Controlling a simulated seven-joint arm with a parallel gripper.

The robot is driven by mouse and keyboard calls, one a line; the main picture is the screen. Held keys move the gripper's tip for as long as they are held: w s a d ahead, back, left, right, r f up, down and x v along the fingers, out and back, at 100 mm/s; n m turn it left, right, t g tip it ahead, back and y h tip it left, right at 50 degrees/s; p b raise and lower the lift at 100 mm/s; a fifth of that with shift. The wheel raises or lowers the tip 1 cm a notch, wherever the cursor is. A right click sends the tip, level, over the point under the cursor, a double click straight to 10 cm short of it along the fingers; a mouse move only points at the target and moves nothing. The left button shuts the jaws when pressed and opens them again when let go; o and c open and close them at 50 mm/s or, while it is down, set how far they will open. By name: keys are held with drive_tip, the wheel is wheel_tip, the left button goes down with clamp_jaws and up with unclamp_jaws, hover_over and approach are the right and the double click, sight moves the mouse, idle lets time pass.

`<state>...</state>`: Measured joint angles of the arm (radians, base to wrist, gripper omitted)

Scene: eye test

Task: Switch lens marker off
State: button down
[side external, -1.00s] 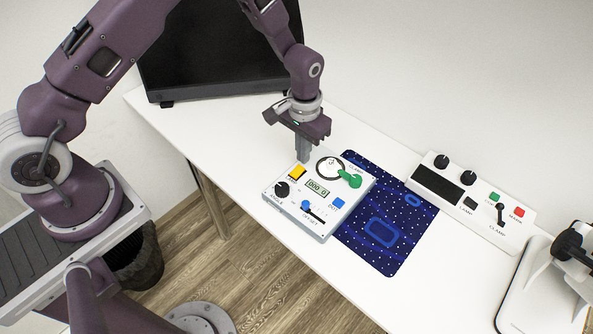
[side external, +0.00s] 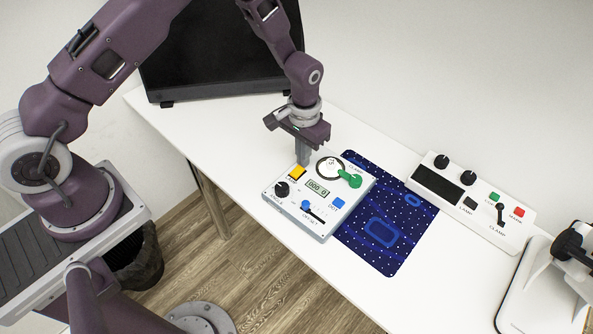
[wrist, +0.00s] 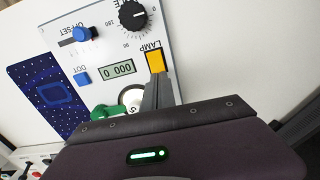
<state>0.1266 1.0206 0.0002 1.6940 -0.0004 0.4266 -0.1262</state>
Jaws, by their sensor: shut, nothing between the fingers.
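A white control box (side external: 325,228) lies on the table, with a yellow button labelled LAMP (side external: 298,172), a blue button labelled DOT (side external: 339,203) and a small display reading 000 0 (side external: 317,187). My gripper (side external: 304,161) is shut and empty, pointing down at the box's far left edge, beside the yellow button. In the wrist view the fingertips (wrist: 157,78) overlap the near end of the yellow button (wrist: 155,61); whether they touch it I cannot tell. The DOT button (wrist: 82,78) is clear of the fingers. A second white panel (side external: 425,204) carries a red button labelled MARK (side external: 519,212).
A black monitor (side external: 215,60) stands behind. The white tabletop (side external: 380,165) is clear behind the box.

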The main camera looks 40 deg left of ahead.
drive_tip(key=shift+f, duration=0.15)
wheel_tip(320, 180, up, 7)
idle(0.7)
drive_tip(key=s+a+r+t, duration=0.15)
drive_tip(key=s+r, duration=0.25)
drive_tip(key=r, duration=0.6)
drive_tip(key=s+a+r+t, duration=0.15)
drive_tip(key=s+r, duration=0.35)
drive_tip(key=r, duration=0.6)
drive_tip(key=s+a+r+t, duration=0.1)
drive_tip(key=s+r, duration=0.1)
drive_tip(key=s, duration=0.7)
drive_tip(key=s+a+r+t, duration=0.1)
drive_tip(key=s+r, duration=0.2)
drive_tip(key=s, duration=0.6)
drive_tip(key=shift+a+r+t, duration=0.2)
drive_tip(key=shift+r+t, duration=0.1)
